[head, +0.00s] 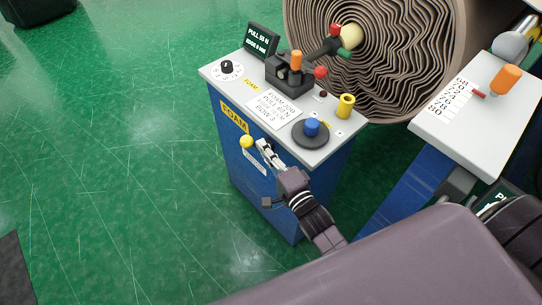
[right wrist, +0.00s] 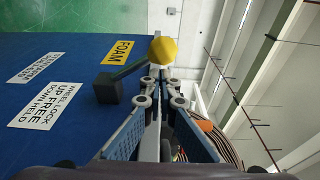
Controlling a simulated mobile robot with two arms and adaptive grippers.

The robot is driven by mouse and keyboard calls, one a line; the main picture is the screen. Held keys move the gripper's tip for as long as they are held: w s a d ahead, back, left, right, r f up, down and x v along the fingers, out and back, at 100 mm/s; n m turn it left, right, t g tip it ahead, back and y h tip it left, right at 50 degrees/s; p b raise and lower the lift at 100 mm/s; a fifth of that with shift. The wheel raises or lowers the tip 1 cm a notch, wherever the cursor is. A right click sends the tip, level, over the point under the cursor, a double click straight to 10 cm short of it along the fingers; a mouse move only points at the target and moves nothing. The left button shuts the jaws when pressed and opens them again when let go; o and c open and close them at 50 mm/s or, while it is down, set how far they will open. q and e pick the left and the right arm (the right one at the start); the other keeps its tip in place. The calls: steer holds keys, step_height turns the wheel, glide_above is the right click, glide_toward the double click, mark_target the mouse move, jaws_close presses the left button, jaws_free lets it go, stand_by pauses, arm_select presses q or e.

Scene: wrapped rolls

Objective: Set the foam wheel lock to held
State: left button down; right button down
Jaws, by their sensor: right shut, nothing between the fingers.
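The foam wheel lock is a dark lever with a yellow ball knob (head: 246,142) on the front of the blue foam cabinet (head: 232,150). In the right wrist view the yellow knob (right wrist: 162,50) stands at the end of a short bar from a black block (right wrist: 107,88). A white plate (right wrist: 46,105) there reads wheel lock, up free, down held. My right gripper (head: 262,147) is shut and empty, just right of the knob in the head view. Its fingertips (right wrist: 154,88) lie just short of the knob; I cannot tell whether they touch. My left gripper is not in view.
The cabinet top (head: 222,85) carries a black dial (head: 227,67), an orange-handled lever (head: 296,60), a blue knob (head: 311,127) and a yellow cylinder (head: 346,103). A large wrapped roll (head: 400,50) stands behind. A second cabinet (head: 440,125) is at right.

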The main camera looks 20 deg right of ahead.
mark_target(253, 145)
steer(key=shift+w+a, duration=0.2)
steer(key=shift+w, duration=1.2)
steer(key=shift+a+f, duration=0.1)
